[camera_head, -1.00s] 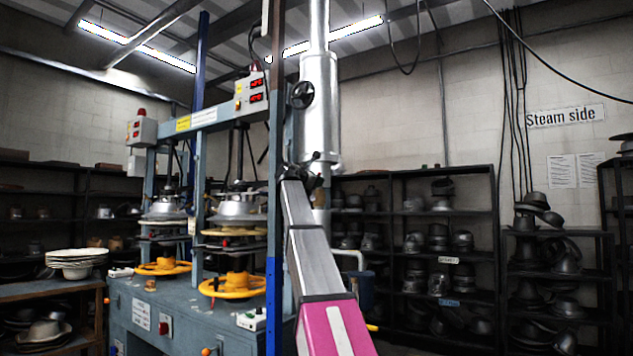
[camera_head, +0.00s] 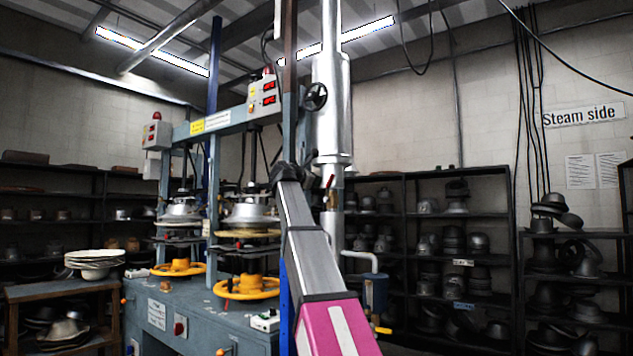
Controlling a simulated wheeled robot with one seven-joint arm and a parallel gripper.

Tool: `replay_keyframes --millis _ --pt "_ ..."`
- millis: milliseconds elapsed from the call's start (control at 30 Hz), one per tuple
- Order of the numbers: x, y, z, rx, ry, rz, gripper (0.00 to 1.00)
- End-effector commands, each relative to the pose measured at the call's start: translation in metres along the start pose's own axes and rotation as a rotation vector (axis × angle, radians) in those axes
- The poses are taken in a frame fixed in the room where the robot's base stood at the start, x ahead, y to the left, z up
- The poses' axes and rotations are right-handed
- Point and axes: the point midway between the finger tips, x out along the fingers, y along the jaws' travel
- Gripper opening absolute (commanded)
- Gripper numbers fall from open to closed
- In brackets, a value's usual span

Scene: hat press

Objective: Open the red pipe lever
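A small red lever (camera_head: 330,182) shows on the vertical pipe (camera_head: 333,196), below the wide silver cylinder, in the head view. It looks tilted and is partly close behind my gripper. My gripper (camera_head: 308,176) is a small dark shape at the far end of my grey and pink arm, just left of the lever in the picture. I cannot tell whether it touches the lever. Its fingers are too small and dark to show whether they are open.
The blue-grey hat press (camera_head: 195,325) with yellow handwheels stands left of my arm. A black handwheel (camera_head: 316,96) sits beside the silver cylinder (camera_head: 332,120). Dark shelves (camera_head: 408,240) of hat forms line the back right.

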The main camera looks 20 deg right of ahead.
Motion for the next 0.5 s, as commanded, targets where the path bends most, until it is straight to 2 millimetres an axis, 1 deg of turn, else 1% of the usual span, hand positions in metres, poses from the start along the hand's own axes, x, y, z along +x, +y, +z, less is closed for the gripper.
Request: replay_keyframes --millis 33,67,167,367,500 --pt "0.002 -0.001 -0.002 0.006 0.009 0.000 0.06" --pt "0.003 -0.002 -0.004 0.013 0.018 0.000 0.00" --pt "0.012 -0.009 -0.015 0.056 0.075 -0.001 0.00" --pt "0.038 -0.032 -0.054 0.230 0.292 -0.007 0.00" --pt "0.054 -0.048 -0.084 0.389 0.475 -0.017 0.00"
